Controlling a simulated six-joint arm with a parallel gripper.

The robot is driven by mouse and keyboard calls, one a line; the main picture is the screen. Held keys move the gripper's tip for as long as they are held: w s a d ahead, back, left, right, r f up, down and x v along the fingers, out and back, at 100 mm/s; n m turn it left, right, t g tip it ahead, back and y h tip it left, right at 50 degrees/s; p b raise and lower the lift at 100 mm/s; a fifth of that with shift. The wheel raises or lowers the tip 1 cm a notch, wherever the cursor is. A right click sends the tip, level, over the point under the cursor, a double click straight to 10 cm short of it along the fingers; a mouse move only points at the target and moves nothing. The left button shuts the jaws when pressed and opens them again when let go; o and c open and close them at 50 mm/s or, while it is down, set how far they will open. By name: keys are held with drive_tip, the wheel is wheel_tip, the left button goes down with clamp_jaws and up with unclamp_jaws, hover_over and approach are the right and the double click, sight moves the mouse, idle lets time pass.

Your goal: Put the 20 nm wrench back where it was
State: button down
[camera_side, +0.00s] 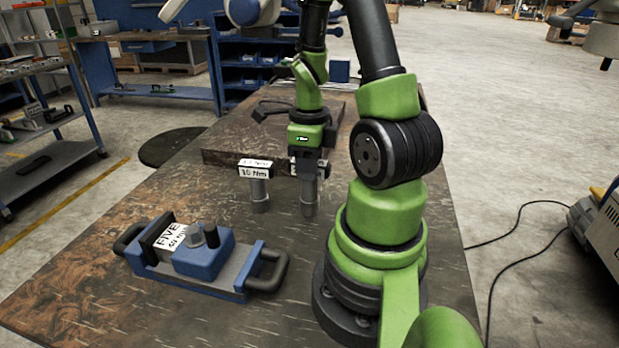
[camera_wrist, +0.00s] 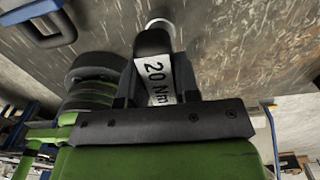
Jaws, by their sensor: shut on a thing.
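The 20 Nm wrench (camera_wrist: 158,80) shows in the wrist view between my gripper's fingers (camera_wrist: 155,90), with its white "20 Nm" label facing the camera. In the side view my gripper (camera_side: 308,158) points down and is shut on this wrench (camera_side: 309,195), whose grey shaft hangs upright below the fingers. The fingers hide most of its head and label. I cannot tell whether its lower end touches the table. The 10 Nm wrench (camera_side: 260,190) stands upright just to the left, apart from my gripper, with its label facing the side camera.
A blue and grey fixture (camera_side: 205,262) with black handles and a "FIVE" label lies on the front left of the worn table (camera_side: 150,315). A raised slab (camera_side: 225,157) lies behind the wrenches. Bare table lies between the fixture and the wrenches.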

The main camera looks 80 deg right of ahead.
sight(309, 187)
drive_tip(key=shift+f, duration=1.45)
drive_tip(key=c, duration=0.8)
unclamp_jaws()
drive_tip(key=shift+f, duration=0.1)
drive_tip(key=shift+c, duration=0.2)
